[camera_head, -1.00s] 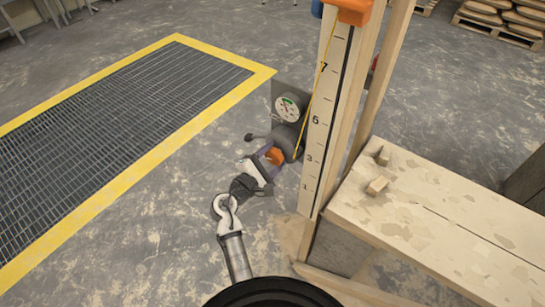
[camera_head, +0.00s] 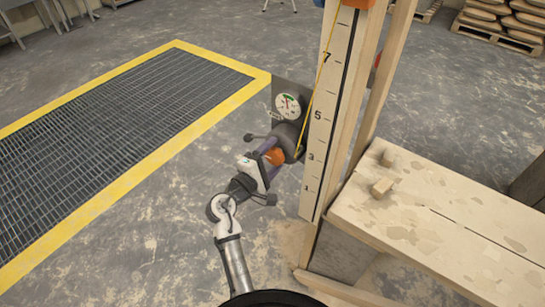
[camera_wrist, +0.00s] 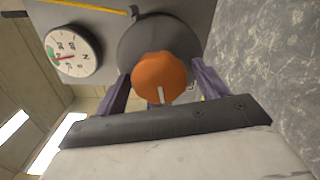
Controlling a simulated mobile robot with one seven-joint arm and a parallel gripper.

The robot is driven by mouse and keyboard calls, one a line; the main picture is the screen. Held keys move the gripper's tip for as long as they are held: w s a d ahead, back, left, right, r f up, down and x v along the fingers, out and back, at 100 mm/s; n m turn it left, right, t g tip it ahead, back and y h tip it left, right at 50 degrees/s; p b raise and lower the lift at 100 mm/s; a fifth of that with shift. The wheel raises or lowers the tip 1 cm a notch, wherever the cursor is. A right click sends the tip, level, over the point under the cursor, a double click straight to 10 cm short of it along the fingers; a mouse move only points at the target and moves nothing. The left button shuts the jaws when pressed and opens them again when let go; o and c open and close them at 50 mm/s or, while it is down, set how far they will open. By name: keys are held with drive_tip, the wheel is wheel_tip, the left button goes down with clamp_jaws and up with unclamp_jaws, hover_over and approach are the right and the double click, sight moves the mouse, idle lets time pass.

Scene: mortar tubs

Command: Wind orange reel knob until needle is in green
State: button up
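The orange reel knob (camera_wrist: 160,78) sits on a dark round reel (camera_wrist: 158,42) on a grey panel; the knob also shows in the head view (camera_head: 274,156). It has a pale mark on its rim. My gripper (camera_wrist: 162,72) has one purple finger on each side of the knob, with small gaps visible, so it looks open around it. A round white gauge (camera_wrist: 73,50) is beside the reel, with a green sector at its edge. A thin reddish line lies near the green, but I cannot tell exactly where the needle points. The gauge also shows in the head view (camera_head: 288,106).
A yellow cord (camera_head: 318,95) runs up from the reel beside a numbered board (camera_head: 316,160). A wooden bench (camera_head: 440,215) with small blocks stands at right. A yellow-edged floor grate (camera_head: 120,120) lies at left.

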drive_tip(key=shift+o, duration=0.2)
drive_tip(key=shift+s+a, duration=0.1)
drive_tip(key=b+v, duration=0.2)
drive_tip(key=v, duration=1.1)
drive_tip(key=shift+s+a+b, duration=0.2)
drive_tip(key=shift+s+b, duration=0.05)
drive_tip(key=shift+b, duration=0.05)
idle(0.5)
